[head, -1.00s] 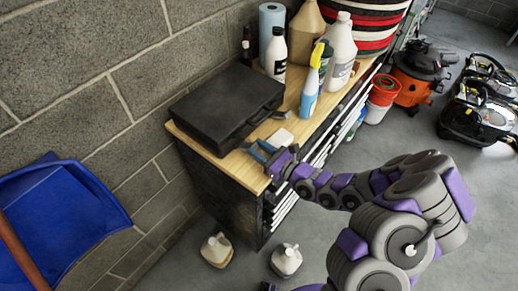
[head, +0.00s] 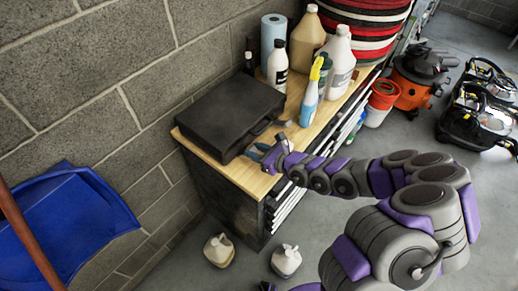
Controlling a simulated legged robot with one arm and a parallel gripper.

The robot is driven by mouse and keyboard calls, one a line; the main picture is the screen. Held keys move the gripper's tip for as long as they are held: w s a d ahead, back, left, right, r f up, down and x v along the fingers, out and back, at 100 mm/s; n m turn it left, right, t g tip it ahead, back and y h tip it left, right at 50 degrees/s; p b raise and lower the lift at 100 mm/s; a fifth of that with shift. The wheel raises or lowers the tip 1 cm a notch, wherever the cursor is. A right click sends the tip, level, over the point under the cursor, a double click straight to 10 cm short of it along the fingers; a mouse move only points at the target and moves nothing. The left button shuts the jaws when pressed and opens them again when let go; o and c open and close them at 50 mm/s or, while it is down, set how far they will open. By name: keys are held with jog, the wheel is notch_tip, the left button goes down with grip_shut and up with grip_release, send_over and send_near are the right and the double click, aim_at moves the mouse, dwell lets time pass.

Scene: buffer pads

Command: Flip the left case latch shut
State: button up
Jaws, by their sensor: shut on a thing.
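The black case (head: 229,110) lies on the wooden workbench top with its lid down, and its handle (head: 262,127) is on the front side.
A blue and yellow spray bottle (head: 311,95), a white jug (head: 340,65) and other bottles stand right of the case. The bench top (head: 240,178) is clear at its left front corner. Two jugs (head: 219,250) stand on the floor below.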

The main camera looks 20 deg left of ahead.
jog(key=a+r+h+p, duration=0.1)
jog(key=p, duration=0.1)
jog(key=w+a+r+g+h+p, duration=0.1)
jog(key=h+p, duration=0.1)
jog(key=p, duration=0.1)
jog(key=shift+r, duration=0.1)
jog(key=p, duration=0.2)
jog(key=a+h+p, duration=0.1)
jog(key=p, duration=0.2)
jog(key=shift+w+g+h, duration=0.2)
jog(key=shift+g+h, duration=0.1)
jog(key=shift+g, duration=0.1)
jog(key=shift+p, duration=0.3)
jog(key=shift+a, duration=0.1)
jog(key=o, duration=1.1)
jog(key=shift+w, duration=0.1)
jog(key=shift+c, duration=0.2)
